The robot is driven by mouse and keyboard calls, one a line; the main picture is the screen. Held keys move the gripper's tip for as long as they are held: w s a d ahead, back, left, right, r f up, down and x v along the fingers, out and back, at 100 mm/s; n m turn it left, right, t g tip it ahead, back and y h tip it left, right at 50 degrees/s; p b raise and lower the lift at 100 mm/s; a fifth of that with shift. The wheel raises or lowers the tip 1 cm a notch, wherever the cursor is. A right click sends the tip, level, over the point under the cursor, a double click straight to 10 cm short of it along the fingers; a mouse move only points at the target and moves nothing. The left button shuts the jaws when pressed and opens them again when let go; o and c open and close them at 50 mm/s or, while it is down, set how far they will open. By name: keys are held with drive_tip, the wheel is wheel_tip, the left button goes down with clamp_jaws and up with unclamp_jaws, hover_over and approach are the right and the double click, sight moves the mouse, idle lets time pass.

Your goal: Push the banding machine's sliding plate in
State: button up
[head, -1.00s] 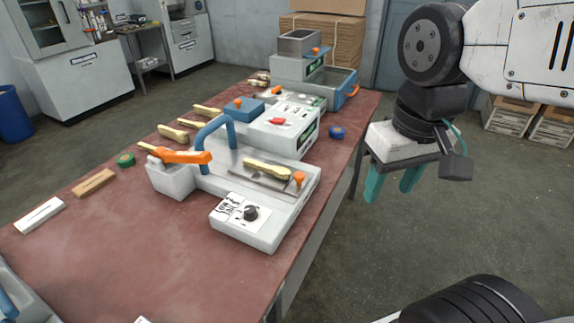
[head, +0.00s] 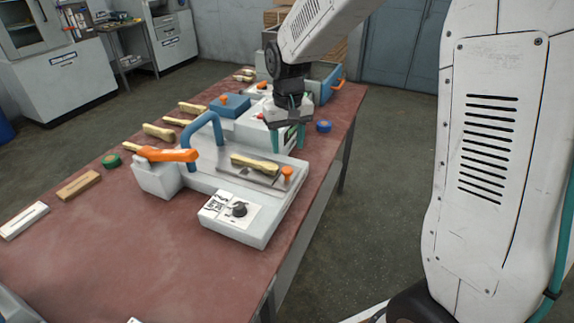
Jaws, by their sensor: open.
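The nearest machine on the bench is a light grey machine (head: 232,225) with a blue arched handle (head: 214,120), an orange lever (head: 168,154) and a black knob. A flat metal plate (head: 240,177) lies on it, with an orange knob (head: 287,173) at its right end. A yellowish wooden bundle (head: 254,164) lies on the plate. I cannot tell for sure which machine is the banding machine. My gripper (head: 288,139) is open and empty, its teal fingers pointing down. In the picture it is just above and beyond the orange knob, apart from it, partly covering the second machine.
A second machine with a blue block (head: 230,106) stands behind, and a blue bin (head: 326,76) farther back. A blue tape roll (head: 323,126) lies near the bench's right edge. Wooden bundles and a green roll (head: 111,160) line the left side.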

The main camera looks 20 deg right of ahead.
sight(286, 169)
drive_tip(key=shift+w+f, duration=0.2)
drive_tip(key=shift+f, duration=0.2)
wheel_tip(286, 169, down, 8)
drive_tip(key=shift+r, duration=0.25)
clamp_jaws()
drive_tip(key=shift+w+a, duration=0.1)
